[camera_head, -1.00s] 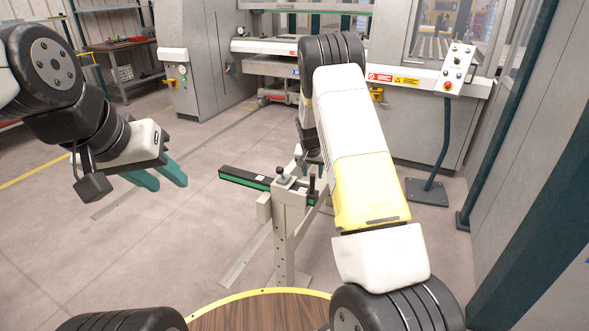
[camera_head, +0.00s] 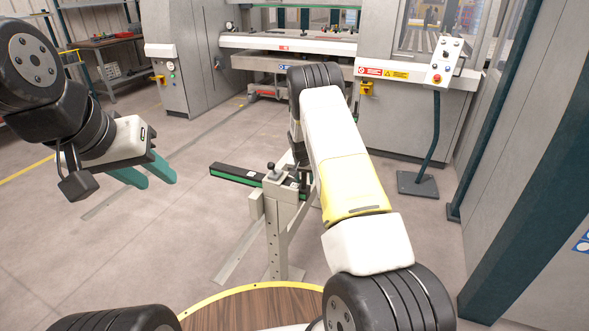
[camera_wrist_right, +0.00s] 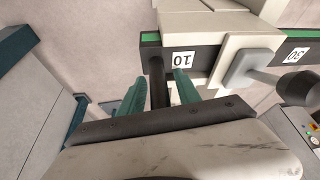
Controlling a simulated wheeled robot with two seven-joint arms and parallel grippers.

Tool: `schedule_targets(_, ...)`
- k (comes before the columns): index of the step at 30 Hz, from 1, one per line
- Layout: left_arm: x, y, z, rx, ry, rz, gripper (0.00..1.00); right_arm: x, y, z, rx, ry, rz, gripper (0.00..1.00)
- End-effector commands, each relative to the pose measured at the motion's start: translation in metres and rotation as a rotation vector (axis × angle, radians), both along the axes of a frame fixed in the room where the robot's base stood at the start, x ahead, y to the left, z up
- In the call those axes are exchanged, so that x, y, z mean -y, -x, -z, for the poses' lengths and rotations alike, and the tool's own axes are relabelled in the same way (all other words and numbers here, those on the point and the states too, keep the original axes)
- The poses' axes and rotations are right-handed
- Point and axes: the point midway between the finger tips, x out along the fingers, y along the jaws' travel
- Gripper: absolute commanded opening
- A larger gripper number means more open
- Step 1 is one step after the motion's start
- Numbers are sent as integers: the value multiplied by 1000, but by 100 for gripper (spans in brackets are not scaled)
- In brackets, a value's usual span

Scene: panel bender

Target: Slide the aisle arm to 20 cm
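The aisle arm is a dark bar with a green edge (camera_head: 238,175) on a beige upright stand (camera_head: 283,215) in the middle of the head view. In the right wrist view, the bar carries an upside-down 10 label (camera_wrist_right: 182,58) and a 30 label (camera_wrist_right: 297,55). A beige sleeve (camera_wrist_right: 207,30) sits around the bar between them. My right gripper (camera_wrist_right: 160,90) is open, with its teal fingers on either side of a black post (camera_wrist_right: 158,82) near the 10 label. The head view hides this gripper behind my arm. My left gripper (camera_head: 146,174) is open and empty above the floor.
A clamp knob (camera_wrist_right: 298,86) stands close to the right gripper; it also shows in the head view (camera_head: 271,167). The panel bender (camera_head: 290,45) stands behind, with a control panel on a post (camera_head: 433,130) at right. Open floor lies left of the stand.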

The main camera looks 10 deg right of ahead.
Motion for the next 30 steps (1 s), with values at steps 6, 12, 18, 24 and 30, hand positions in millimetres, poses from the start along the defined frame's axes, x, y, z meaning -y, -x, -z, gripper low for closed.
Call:
schedule_targets(6, 0, 0, 0, 0, 0, 0, 36, 0, 0, 0, 0, 0, 0, 0)
schedule_targets(12, 0, 0, 0, 0, 0, 0, 36, 0, 0, 0, 0, 0, 0, 0)
schedule_targets(18, 0, 0, 0, 0, 0, 0, 36, 0, 0, 0, 0, 0, 0, 0)
schedule_targets(24, 0, 0, 0, 0, 0, 0, 36, 0, 0, -1, 0, 0, 0, 0)
schedule_targets(30, 0, 0, 0, 0, 0, 0, 36, 0, 0, -1, -1, 0, 0, 0)
